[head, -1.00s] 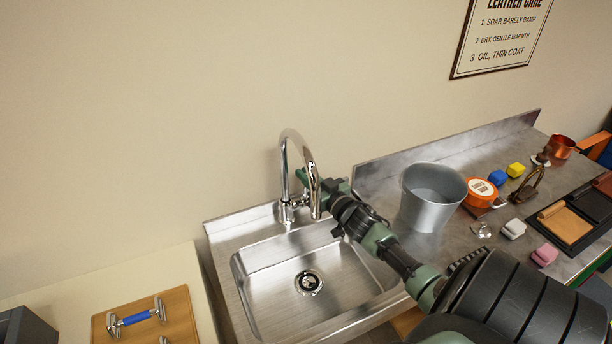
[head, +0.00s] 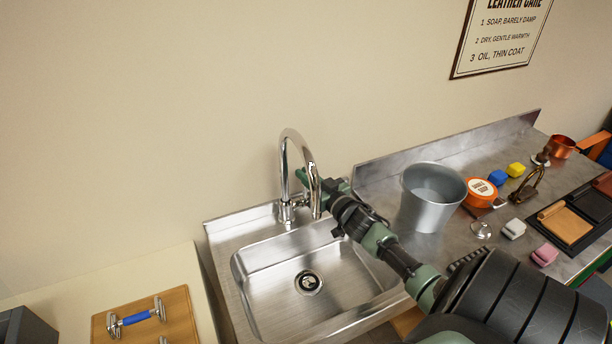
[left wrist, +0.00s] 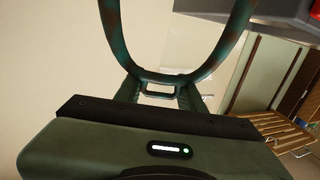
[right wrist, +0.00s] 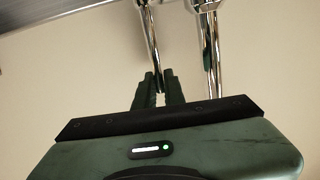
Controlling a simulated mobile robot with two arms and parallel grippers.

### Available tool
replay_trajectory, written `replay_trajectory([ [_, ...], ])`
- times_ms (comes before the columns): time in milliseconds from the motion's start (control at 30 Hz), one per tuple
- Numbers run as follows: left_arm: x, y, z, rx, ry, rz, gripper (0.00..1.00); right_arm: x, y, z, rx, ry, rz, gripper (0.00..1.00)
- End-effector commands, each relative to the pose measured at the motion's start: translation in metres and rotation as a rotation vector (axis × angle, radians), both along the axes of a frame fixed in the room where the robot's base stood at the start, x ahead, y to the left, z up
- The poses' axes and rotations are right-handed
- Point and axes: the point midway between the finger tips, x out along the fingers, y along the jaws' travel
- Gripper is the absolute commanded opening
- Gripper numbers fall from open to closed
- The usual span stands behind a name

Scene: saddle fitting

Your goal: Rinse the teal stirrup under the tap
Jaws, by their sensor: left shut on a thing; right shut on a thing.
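My left gripper (left wrist: 160,92) is shut on the teal stirrup (left wrist: 118,42), at one end of its loop. The stirrup carries reddish-brown patches. Neither shows in the head view. The chrome tap (head: 284,170) stands at the back of the steel sink (head: 262,312), its curved spout over the basin. My right gripper (right wrist: 159,88) is shut on a thin chrome rod of the tap (right wrist: 150,42), which looks like its lever. In the head view my right gripper (head: 304,180) is beside the tap, partly behind the spout. I see no water stream.
A grey bucket (head: 430,205) and an orange tin (head: 481,187) stand on the steel counter right of the sink. Small coloured blocks lie beyond. A wooden board (head: 178,318) with a blue-handled metal piece (head: 135,318) lies on the left. The sink basin is clear.

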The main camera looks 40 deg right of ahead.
Motion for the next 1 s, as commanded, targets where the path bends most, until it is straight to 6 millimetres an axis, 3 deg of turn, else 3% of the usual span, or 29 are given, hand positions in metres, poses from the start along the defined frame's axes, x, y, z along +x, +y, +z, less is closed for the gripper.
replay_trajectory([
  [333, 0.0, 0.0, -0.002, 0.0, -0.001, 0.0, 0.0, 0.0, 0.001, -0.002, 0.0, -0.004, 0.001, 0.0],
  [633, 0.0, 0.0, -0.039, 0.0, -0.001, 0.0, 0.0, -0.005, 0.002, -0.005, -0.032, -0.112, 0.001, 0.0],
  [1000, 0.0, 0.0, -0.038, 0.0, -0.001, 0.0, 0.0, -0.006, 0.002, 0.0, -0.041, -0.128, 0.001, 0.0],
])
